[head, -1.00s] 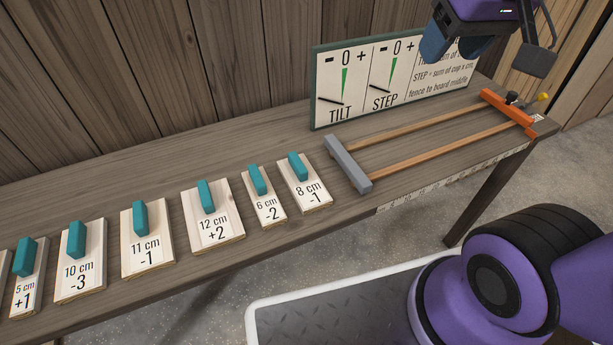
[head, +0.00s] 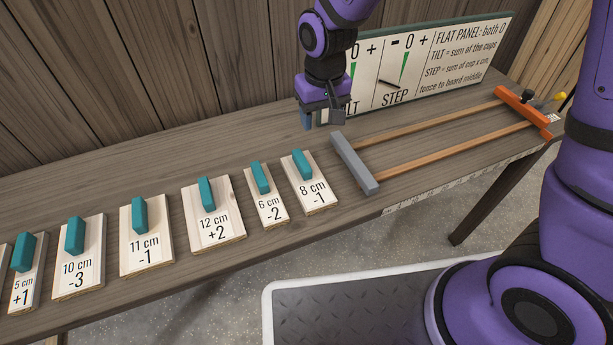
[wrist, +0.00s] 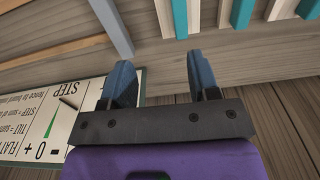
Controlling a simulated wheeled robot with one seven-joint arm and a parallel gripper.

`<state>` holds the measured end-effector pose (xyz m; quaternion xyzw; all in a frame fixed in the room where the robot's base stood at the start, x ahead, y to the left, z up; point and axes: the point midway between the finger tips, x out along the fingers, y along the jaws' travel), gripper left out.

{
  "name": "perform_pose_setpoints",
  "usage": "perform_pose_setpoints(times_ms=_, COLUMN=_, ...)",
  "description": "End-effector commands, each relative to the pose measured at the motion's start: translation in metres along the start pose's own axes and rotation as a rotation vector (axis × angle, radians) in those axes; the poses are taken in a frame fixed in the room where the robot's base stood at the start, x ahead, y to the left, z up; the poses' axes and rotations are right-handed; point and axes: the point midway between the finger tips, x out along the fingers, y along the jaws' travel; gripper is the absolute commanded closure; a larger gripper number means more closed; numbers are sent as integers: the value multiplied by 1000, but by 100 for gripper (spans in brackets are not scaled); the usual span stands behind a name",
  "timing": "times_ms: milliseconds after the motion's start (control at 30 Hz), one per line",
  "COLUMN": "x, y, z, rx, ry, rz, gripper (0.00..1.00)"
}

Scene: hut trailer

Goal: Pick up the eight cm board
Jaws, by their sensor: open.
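The eight cm board (head: 316,200) is a pale wooden board marked "8 cm -1" with a teal handle (head: 302,165) on top. It lies on the bench at the right end of the row of boards, beside the grey clamp bar. My gripper (head: 318,121) is above the rear of the bench, behind and slightly right of this board, apart from it. In the wrist view my gripper (wrist: 160,78) has its two blue fingers apart with nothing between them. A teal handle (wrist: 180,16), seemingly the eight cm board's, shows at the top of that view, beyond the fingertips.
The 6 cm board (head: 268,211) lies close on the left, with several more beyond. The clamp's grey bar (head: 354,163) is close on the right. The TILT/STEP sign (head: 440,62) stands behind, partly covered by my arm. Bare bench lies behind the boards.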

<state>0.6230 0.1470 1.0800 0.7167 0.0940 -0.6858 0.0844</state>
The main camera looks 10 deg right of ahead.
Motion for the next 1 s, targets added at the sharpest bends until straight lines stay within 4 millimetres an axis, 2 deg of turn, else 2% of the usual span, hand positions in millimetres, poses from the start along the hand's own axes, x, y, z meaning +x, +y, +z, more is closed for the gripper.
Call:
perform_pose_setpoints(times_ms=33, x=14, y=-8, z=-1, rx=-10, ry=-17, rz=3, gripper=45)
perform_pose_setpoints(times_ms=100, x=28, y=-16, z=-2, rx=-17, ry=-30, rz=5, gripper=45)
perform_pose_setpoints(times_ms=300, x=49, y=-27, z=-2, rx=-28, ry=-47, rz=8, gripper=45)
perform_pose_setpoints(times_ms=600, x=90, y=-27, z=0, rx=-28, ry=-49, rz=9, gripper=45)
perform_pose_setpoints(times_ms=867, x=106, y=-28, z=2, rx=-28, ry=-47, rz=8, gripper=45)
perform_pose_setpoints(times_ms=1000, x=123, y=-29, z=6, rx=-27, ry=-50, rz=9, gripper=45)
